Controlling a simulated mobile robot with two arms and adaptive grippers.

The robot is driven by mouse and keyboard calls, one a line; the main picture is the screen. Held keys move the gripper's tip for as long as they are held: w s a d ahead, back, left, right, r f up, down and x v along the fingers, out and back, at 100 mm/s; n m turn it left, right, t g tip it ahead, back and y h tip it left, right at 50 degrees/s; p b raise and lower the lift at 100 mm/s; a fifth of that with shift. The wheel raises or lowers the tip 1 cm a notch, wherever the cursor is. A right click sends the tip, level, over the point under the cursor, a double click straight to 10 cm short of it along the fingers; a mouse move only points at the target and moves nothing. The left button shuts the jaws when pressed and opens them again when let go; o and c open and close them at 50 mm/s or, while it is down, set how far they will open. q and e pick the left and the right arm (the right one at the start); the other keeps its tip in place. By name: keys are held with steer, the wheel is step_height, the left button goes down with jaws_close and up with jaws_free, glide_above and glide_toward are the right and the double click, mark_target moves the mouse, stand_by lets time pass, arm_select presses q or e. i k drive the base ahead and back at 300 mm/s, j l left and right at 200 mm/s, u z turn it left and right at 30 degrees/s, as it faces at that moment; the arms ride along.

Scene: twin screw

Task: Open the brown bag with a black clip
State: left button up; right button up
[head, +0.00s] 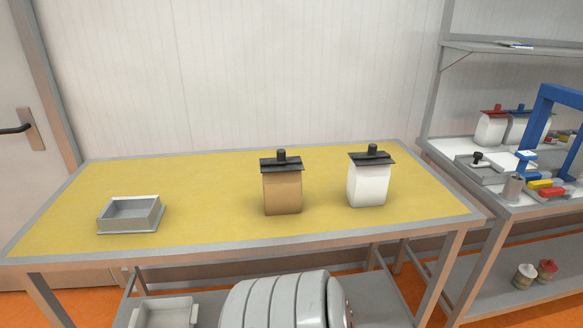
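The brown bag (282,193) stands upright near the middle of the yellow-topped table (215,217). A flat black clip (281,164) with a dark knob on top lies across the bag's upper end. To its right stands a white bag (367,187) with a similar black clip (371,158). The two bags are apart. Neither of my grippers is in the head view, and nothing touches the brown bag.
An open grey tray (113,227) sits at the table's left. A second bench on the right holds white bags with red and blue clips (495,112), a blue frame (541,105) and small coloured parts. The tabletop between tray and brown bag is clear.

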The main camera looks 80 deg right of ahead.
mark_target(282, 191)
steer(key=z, duration=2.95)
